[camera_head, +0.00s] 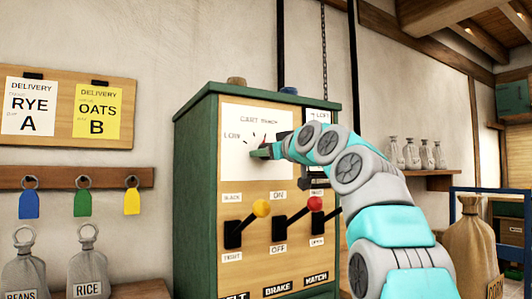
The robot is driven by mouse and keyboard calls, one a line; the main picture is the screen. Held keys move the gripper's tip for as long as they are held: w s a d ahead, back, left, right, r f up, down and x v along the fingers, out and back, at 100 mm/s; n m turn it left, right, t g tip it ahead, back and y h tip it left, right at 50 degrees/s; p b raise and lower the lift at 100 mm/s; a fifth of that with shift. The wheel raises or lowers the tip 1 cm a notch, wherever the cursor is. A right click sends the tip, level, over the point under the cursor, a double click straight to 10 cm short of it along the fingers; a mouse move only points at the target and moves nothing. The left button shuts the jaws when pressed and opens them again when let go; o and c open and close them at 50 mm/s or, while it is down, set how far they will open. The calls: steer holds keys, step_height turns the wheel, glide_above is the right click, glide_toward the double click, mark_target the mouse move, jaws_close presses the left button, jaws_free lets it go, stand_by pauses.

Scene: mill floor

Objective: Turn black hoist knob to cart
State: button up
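The green control cabinet (188,190) stands in the middle with a wooden front panel. Right of the card is a small label (318,116) that seems to read "LOFT". The area below it is covered by my arm, and I cannot make out the black hoist knob or its setting.
Below are a yellow-ball lever (261,208), a red-ball lever (315,204) and a third lever base (318,223) partly behind my arm. A chain (324,50) hangs behind the cabinet. Sacks stand left and right; a large sack (470,245) is beside my arm.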

steer(key=c, duration=0.7)
steer(key=shift+n, duration=0.6)
stand_by(1.5)
steer(key=shift+n, duration=0.4)
stand_by(1.1)
steer(key=shift+r, duration=0.15)
steer(key=shift+f+n, duration=0.2)
steer(key=shift+n, duration=0.4)
stand_by(1.4)
